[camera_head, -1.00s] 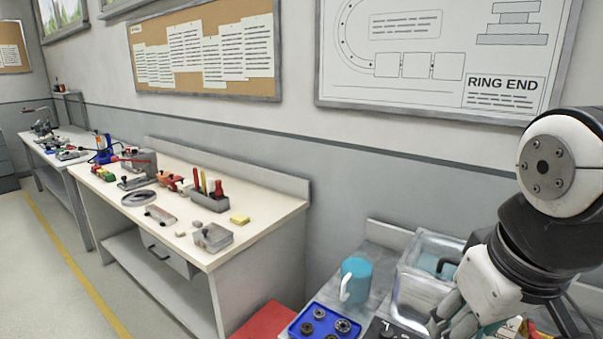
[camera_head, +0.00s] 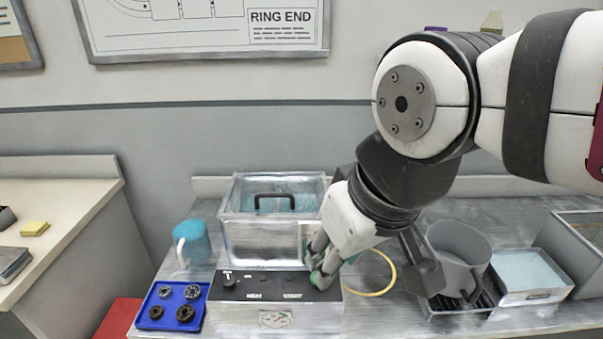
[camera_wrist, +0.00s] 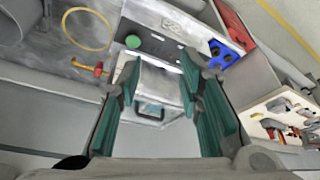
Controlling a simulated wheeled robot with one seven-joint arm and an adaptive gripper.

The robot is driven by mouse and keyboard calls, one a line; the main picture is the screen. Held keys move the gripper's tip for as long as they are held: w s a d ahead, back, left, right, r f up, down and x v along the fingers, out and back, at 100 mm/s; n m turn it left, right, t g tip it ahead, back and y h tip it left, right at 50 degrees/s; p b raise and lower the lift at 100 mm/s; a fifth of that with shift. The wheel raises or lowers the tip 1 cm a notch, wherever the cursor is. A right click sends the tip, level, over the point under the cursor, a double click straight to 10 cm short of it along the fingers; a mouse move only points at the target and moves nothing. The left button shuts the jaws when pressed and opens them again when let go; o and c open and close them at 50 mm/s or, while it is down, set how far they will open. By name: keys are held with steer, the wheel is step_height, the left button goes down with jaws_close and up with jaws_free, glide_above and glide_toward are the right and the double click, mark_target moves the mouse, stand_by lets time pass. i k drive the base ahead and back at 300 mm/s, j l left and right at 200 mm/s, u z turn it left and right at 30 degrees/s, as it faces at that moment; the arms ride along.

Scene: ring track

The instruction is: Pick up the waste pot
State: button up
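A grey round pot (camera_head: 460,252), which looks like the waste pot, stands upright on a dark slatted tray (camera_head: 475,301) at the right of the metal bench. A dark grey flat piece beside its left side partly covers it; I cannot tell whether it belongs to the pot. Part of a grey round body, probably the same pot, shows at the top left of the wrist view (camera_wrist: 22,20). My gripper (camera_head: 318,268) hangs over the control box, left of the pot and apart from it. In the wrist view its green-padded fingers (camera_wrist: 160,72) are spread with nothing between them.
A lidded clear tank (camera_head: 265,240) stands behind the control box (camera_head: 260,313). A blue jug (camera_head: 192,245) and blue parts tray (camera_head: 158,320) are at left. A yellow ring (camera_head: 388,280) lies between gripper and pot. A water-filled tub (camera_head: 530,297) stands close right of the pot.

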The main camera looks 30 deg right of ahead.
mark_target(465, 254)
steer(key=z, duration=1.35)
steer(key=u, duration=0.45)
steer(key=l+u, duration=0.1)
steer(key=u, duration=0.85)
steer(key=k+u, duration=0.1)
steer(key=u, duration=0.35)
steer(key=k+l+u, duration=0.1)
steer(key=k+l, duration=0.3)
steer(key=k+l+u, duration=0.15)
steer(key=k+l, duration=0.2)
steer(key=k, duration=0.3)
